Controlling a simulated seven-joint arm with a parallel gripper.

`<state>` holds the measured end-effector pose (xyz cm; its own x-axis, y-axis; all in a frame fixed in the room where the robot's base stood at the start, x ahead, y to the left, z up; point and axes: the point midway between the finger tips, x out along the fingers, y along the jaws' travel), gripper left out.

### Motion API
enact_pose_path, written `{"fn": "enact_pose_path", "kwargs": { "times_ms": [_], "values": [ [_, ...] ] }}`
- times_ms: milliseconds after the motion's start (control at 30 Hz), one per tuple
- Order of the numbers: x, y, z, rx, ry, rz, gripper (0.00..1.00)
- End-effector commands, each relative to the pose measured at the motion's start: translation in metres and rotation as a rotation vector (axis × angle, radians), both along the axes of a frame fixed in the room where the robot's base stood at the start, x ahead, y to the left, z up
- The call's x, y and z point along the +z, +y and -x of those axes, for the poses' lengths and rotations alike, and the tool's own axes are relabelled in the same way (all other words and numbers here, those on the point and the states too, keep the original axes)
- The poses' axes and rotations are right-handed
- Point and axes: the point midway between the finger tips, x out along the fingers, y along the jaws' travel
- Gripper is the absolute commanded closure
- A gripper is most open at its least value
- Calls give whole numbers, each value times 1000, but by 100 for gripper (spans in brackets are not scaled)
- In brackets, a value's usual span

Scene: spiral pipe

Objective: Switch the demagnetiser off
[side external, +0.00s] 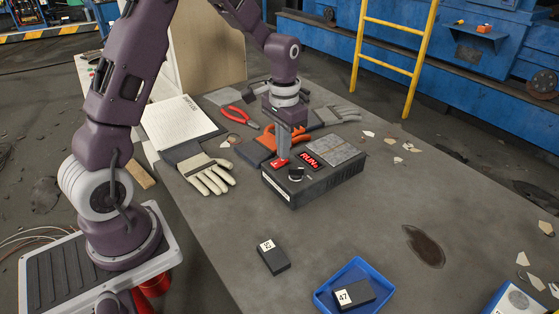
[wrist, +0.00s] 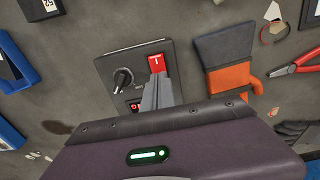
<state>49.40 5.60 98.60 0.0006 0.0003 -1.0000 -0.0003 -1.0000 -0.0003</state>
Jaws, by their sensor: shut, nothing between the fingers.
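The demagnetiser (side external: 322,181) is a dark box on the grey table, with a pale top plate, a black knob (side external: 296,174) and a red lit display reading RUN (side external: 310,160). Its red rocker switch (wrist: 156,63) shows a white mark in the wrist view, beside the knob (wrist: 123,79). My gripper (side external: 281,157) is shut and empty, pointing down with its fingertips at the red switch. In the wrist view the shut fingers (wrist: 157,84) overlap the near edge of the switch; whether they touch it I cannot tell. The display is mostly hidden by my gripper there.
A pale glove (side external: 208,174) lies left of the box.

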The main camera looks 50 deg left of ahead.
Motion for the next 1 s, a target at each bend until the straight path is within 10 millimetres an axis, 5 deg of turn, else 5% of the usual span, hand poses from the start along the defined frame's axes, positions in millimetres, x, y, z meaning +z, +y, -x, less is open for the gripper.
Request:
{"fn": "enact_pose_path", "kwargs": {
  "times_ms": [600,1000],
  "values": [
    [-8,0,0,0,1,0,100],
    [32,0,0,0,-2,-1,100]
  ]
}}
